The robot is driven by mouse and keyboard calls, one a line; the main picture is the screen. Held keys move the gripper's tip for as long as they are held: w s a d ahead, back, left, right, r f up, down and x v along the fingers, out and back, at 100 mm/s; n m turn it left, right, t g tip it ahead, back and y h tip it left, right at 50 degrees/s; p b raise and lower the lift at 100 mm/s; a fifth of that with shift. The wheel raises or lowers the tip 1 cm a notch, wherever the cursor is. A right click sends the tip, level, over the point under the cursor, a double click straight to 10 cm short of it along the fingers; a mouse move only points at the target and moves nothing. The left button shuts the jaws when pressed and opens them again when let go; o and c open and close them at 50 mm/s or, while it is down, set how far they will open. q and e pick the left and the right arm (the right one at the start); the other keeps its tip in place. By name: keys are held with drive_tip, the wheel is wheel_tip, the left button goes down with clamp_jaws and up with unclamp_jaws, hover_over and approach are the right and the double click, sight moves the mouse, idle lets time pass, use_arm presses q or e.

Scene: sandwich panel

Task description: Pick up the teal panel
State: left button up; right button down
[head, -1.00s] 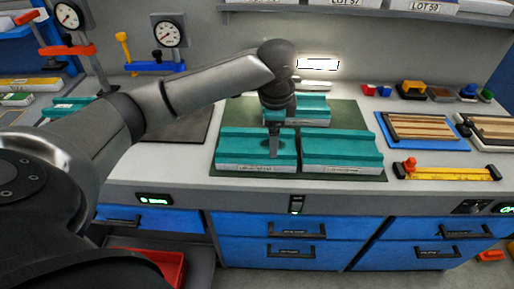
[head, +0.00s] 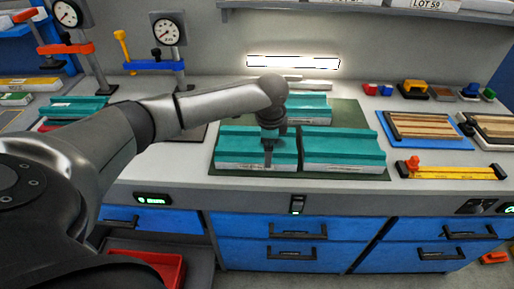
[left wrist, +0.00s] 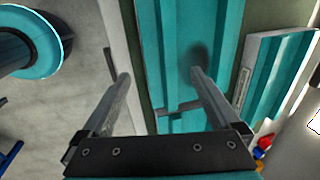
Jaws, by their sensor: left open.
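Teal panels with stepped tops and pale sides lie on a dark green mat (head: 350,112): a front left one (head: 232,147), a front right one (head: 345,148) and one behind (head: 310,106). My left gripper (head: 268,158) is over the front left panel, pointing down. In the left wrist view its jaws (left wrist: 160,78) are open with nothing held. One fingertip is over the panel (left wrist: 215,45), casting a shadow on it; the other is outside its long edge. I cannot tell whether a fingertip touches. The right gripper is not in view.
More teal pieces (head: 75,108) lie at the left by a dial gauge stand (head: 155,66). On the right are a blue tray of wooden strips (head: 462,142), a yellow bar tool (head: 455,172) and small coloured blocks. Blue drawers (head: 290,252) are below the bench edge.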

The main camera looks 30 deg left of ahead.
sight(257, 146)
use_arm(q)
drive_tip(key=x, duration=0.3)
drive_tip(key=shift+w+f+b, duration=0.15)
drive_tip(key=shift+f+b, duration=0.2)
drive_tip(key=shift+f, duration=0.05)
drive_tip(key=shift+r, duration=0.1)
clamp_jaws()
idle(0.4)
